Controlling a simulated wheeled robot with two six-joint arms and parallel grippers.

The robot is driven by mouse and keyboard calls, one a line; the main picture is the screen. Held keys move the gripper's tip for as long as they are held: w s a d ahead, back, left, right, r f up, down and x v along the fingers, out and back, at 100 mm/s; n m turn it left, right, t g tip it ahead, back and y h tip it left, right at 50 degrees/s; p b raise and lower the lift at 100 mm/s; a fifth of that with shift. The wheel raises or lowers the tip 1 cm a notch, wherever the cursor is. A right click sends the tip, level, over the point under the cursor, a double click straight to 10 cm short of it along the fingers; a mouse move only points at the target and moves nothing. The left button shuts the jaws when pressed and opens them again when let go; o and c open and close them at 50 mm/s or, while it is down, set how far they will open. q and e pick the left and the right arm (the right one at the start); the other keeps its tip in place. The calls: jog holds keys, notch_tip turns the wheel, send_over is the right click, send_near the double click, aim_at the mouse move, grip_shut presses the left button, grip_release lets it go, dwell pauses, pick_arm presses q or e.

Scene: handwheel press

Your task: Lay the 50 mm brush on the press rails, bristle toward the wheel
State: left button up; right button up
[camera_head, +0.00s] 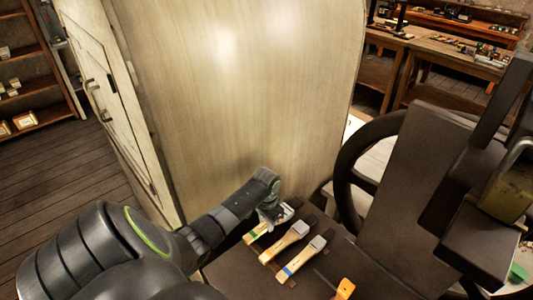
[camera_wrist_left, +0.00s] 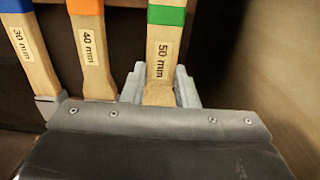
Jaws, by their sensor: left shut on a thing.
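The 50 mm brush has a pale wooden handle with a green band (camera_head: 251,237). It lies at the far end of a row of brushes, its dark bristles toward the upper right. In the left wrist view its label and green band show clearly on the 50 mm brush (camera_wrist_left: 164,45). My left gripper (camera_head: 270,212) is shut on this brush, with a finger on each side of it in the wrist view (camera_wrist_left: 160,92). The press shows a dark handwheel (camera_head: 347,178) and a brown sloping panel (camera_head: 415,165) at right. I cannot make out the rails. My right gripper is not in view.
The 40 mm brush (camera_wrist_left: 90,50) and 30 mm brush (camera_wrist_left: 35,55) lie beside the held one. An orange-handled tool (camera_head: 345,289) lies nearer. A pale wooden cabinet (camera_head: 235,90) rises close behind my left gripper. A dark block (camera_head: 470,245) stands at right.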

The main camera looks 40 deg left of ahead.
pick_arm(q)
jog(key=shift+f+b, duration=0.6)
jog(key=shift+f, duration=0.45)
jog(key=o, duration=1.1)
jog(key=shift+r, duration=0.1)
notch_tip(320, 180, up, 17)
jog(key=shift+r+b, duration=0.15)
jog(key=shift+b, duration=0.15)
jog(key=shift+s, duration=0.1)
